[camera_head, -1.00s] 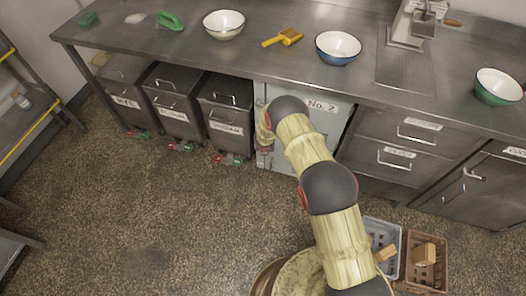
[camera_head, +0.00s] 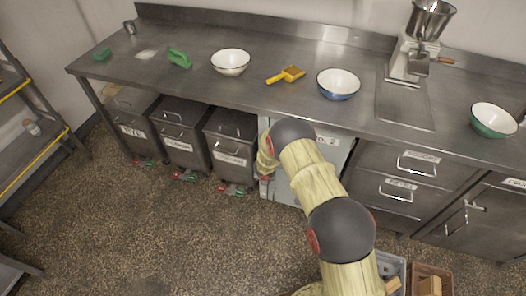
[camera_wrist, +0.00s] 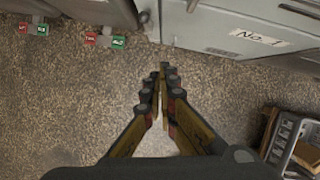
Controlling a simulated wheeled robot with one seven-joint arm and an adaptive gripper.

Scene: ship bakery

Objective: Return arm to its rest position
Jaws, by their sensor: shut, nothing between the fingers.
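My arm reaches out in the head view from the bottom right toward the cabinet front below the counter. My gripper (camera_wrist: 163,85) shows in the wrist view with its fingers together and nothing between them. It points over the bare speckled floor, in front of a grey cabinet door (camera_wrist: 225,28) labelled "No. 1". In the head view the gripper itself is hidden behind my arm.
A steel counter (camera_head: 215,95) holds a white bowl (camera_head: 230,63), a blue bowl (camera_head: 338,85), a green bowl (camera_head: 493,121) and a yellow scoop (camera_head: 287,75). Lidded bins (camera_head: 178,135) stand below. A grey crate (camera_wrist: 292,135) sits on the floor at right. Open floor lies left.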

